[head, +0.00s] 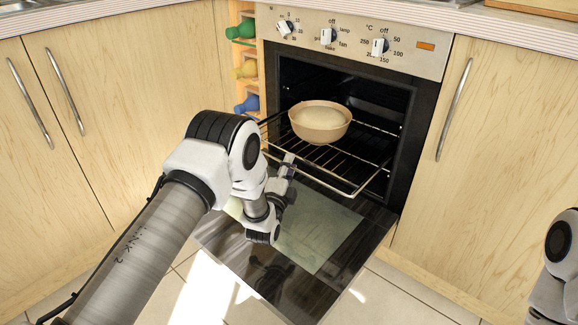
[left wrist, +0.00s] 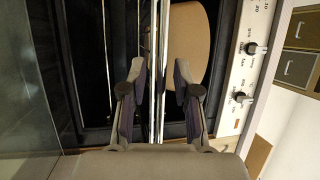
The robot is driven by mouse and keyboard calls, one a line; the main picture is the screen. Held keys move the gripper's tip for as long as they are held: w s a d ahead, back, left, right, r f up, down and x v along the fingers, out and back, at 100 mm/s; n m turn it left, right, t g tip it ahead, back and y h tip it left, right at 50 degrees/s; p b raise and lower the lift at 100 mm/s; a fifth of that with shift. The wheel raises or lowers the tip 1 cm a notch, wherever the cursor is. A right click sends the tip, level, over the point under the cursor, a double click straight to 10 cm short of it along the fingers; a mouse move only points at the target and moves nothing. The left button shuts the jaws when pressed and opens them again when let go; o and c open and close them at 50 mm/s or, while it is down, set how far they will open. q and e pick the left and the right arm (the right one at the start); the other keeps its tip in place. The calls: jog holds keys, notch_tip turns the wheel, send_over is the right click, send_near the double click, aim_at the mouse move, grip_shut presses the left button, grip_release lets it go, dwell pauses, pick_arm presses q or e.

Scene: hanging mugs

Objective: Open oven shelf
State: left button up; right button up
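The oven door (head: 360,255) is folded down, open. The wire oven shelf (head: 352,160) sticks partly out of the oven cavity above the door. A beige bowl (head: 320,122) with pale contents stands on the shelf; it also shows in the left wrist view (left wrist: 190,48). My left gripper (head: 288,162) is at the shelf's front edge. In the left wrist view its two fingers (left wrist: 158,82) are apart, with the shelf's front bars (left wrist: 157,50) running between them. A gap shows on each side of the bars. My right gripper is out of view; part of my right arm shows at the right edge.
The oven's control panel (head: 360,38) with knobs is above the cavity. Wooden cabinets with metal handles stand left (head: 120,100) and right (head: 500,150). A narrow rack with coloured bottles (head: 245,68) is left of the oven. Tiled floor (head: 400,300) is free in front.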

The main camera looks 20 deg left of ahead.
pick_arm(q)
jog(key=s+f, duration=0.2)
jog(key=s, duration=0.9)
jog(key=shift+s+d, duration=0.3)
jog(key=shift+s, duration=0.1)
jog(key=shift+f, duration=0.1)
